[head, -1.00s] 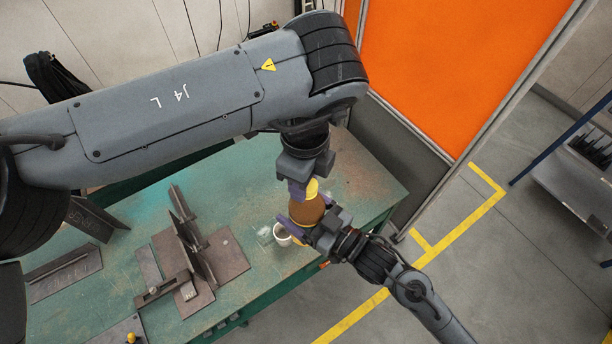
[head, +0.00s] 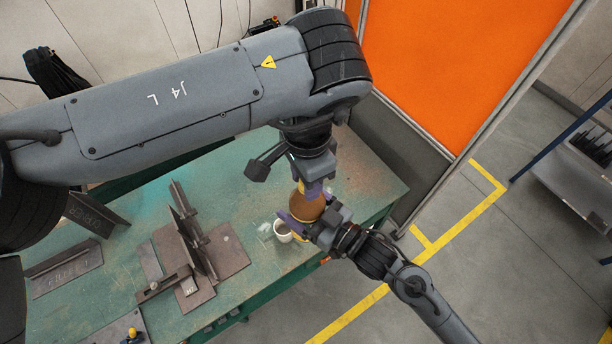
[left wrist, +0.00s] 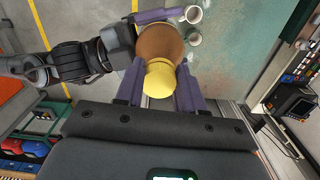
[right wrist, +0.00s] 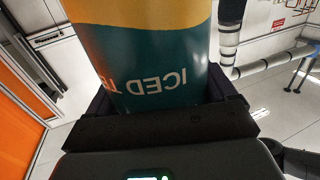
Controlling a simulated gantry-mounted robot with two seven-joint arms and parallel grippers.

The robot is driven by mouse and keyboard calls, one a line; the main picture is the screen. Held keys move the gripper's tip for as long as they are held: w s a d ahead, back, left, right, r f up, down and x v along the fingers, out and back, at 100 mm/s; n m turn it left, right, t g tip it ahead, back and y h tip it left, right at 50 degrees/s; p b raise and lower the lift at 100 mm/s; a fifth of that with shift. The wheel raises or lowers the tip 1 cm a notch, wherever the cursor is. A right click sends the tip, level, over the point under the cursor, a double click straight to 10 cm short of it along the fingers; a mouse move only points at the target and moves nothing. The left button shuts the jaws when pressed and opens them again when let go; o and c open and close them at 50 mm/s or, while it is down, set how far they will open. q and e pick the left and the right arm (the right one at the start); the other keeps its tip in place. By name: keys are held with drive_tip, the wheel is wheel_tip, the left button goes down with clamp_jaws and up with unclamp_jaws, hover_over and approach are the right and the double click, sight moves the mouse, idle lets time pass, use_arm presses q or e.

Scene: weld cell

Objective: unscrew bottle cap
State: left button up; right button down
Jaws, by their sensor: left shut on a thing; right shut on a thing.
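The bottle (head: 308,207) is brown at its upper part and held above the table. My left gripper (head: 309,188) comes from above and is shut on the cap, a purple finger on each side. My right gripper (head: 305,222) comes from the lower right and is shut around the bottle's body. I cannot tell whether the cap is loose on the neck.
The green table (head: 245,195) lies below. A white cup (head: 282,232) stands near its front edge, beside a clear glass (head: 264,231). Brown welded steel plates (head: 190,240) stand to the left. An orange screen (head: 450,60) rises behind the table. The table's back right is bare.

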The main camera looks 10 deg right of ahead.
use_arm(q)
drive_tip(key=shift+d+r, duration=0.2)
drive_tip(key=shift+r, duration=0.15)
drive_tip(key=shift+r, duration=0.75)
drive_tip(key=shift+a+r, duration=0.1)
